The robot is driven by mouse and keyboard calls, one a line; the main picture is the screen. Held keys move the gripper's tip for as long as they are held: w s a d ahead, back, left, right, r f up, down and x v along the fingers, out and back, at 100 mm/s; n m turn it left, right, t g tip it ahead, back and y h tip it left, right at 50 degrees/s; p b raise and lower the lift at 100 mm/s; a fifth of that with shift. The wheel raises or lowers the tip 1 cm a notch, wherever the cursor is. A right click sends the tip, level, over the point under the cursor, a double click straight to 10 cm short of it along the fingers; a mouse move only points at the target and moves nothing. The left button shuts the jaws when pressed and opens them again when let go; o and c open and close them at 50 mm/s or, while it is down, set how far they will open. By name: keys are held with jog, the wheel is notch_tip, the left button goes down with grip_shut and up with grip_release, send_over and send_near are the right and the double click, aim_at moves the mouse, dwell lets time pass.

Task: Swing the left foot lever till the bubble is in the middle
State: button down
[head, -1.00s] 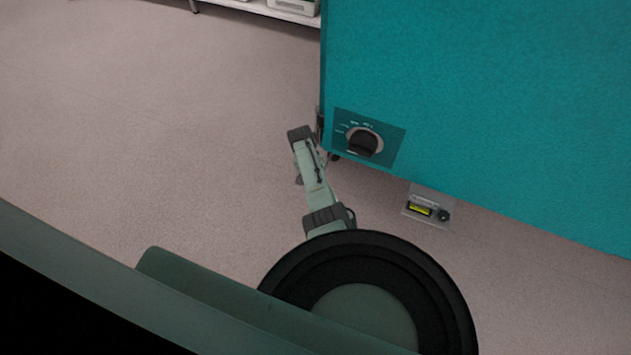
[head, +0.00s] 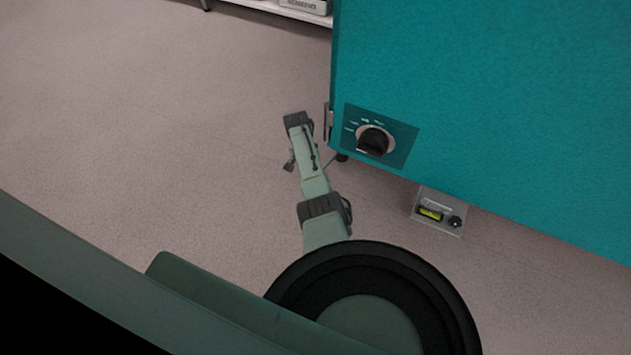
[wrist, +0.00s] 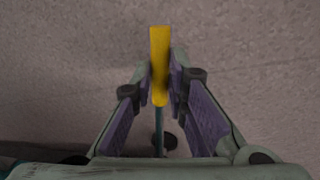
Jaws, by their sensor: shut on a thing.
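In the wrist view a yellow bar (wrist: 159,60), the grip of the foot lever, stands between the two fingertips of my gripper (wrist: 160,82). The gripper is shut on it. A thin dark rod (wrist: 158,130) runs down from the yellow grip towards a round dark foot (wrist: 166,141). In the head view the level vial (head: 430,213) is a small yellow-green window on a grey plate under the teal chamber (head: 500,110). The bubble is too small to make out.
A black rotary knob (head: 373,141) sits on the chamber's lower left corner. A small dark knob (head: 456,221) is beside the vial. A white shelf (head: 290,10) stands at the back. The floor (head: 150,120) left of the chamber is clear.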

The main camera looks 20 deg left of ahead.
jog(key=c, duration=1.6)
grip_release()
jog(key=r, duration=0.4)
jog(key=a+r, duration=0.1)
jog(key=r, duration=0.3)
jog(key=a+r, duration=0.1)
jog(key=r, duration=0.2)
jog(key=shift+w+a+r, duration=0.15)
jog(key=shift+w+r, duration=0.2)
jog(key=shift+r, duration=0.05)
